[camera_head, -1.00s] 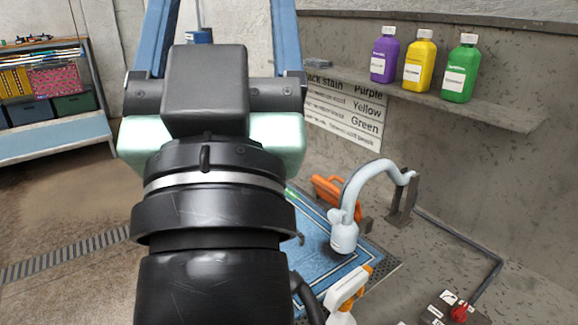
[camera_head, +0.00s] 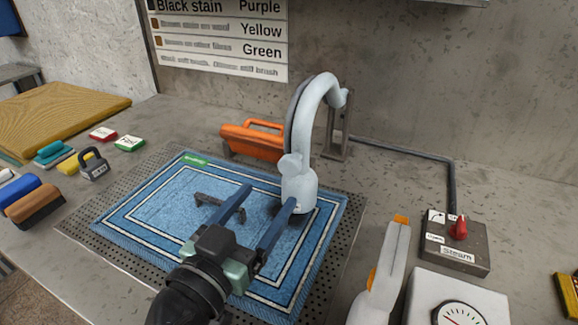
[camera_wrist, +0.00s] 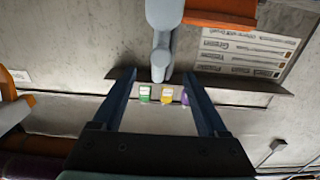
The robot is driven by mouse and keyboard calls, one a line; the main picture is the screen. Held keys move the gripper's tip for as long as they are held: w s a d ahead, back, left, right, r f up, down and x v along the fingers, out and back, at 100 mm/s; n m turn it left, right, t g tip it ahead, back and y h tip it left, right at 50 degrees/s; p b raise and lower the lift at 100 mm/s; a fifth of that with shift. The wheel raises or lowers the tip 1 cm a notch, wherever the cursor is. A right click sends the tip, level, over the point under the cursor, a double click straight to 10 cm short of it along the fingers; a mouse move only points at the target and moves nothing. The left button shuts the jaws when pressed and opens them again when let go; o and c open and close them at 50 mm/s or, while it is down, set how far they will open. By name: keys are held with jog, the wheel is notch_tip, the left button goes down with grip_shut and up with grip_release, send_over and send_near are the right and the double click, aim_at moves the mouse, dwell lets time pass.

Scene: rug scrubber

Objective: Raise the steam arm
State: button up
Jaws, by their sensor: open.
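The steam arm (camera_head: 325,88) is a pale grey-blue curved pipe on a dark wall bracket (camera_head: 336,135). It arches over a blue rug (camera_head: 165,200), with its rounded nozzle head (camera_head: 299,188) low over the rug's back right part. A small knob sticks out on the head's left side. My gripper (camera_head: 268,196) is open and empty, with its blue fingers pointing toward the head. The right fingertip is beside or in front of the head; contact cannot be told. In the wrist view the steam arm (camera_wrist: 162,50) shows beyond and between the fingertips.
An orange tool (camera_head: 255,138) lies behind the rug, left of the nozzle. A control box with a red knob (camera_head: 460,228), a spray bottle (camera_head: 385,270) and a gauge box (camera_head: 455,300) stand at right. Brushes (camera_head: 35,203) and small blocks lie at left.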

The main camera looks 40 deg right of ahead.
aim_at(287, 169)
jog(key=x, duration=1)
jog(key=shift+a+p, duration=0.1)
jog(key=shift+p, duration=0.3)
jog(key=shift+c, duration=0.2)
grip_shut()
dwell(0.6)
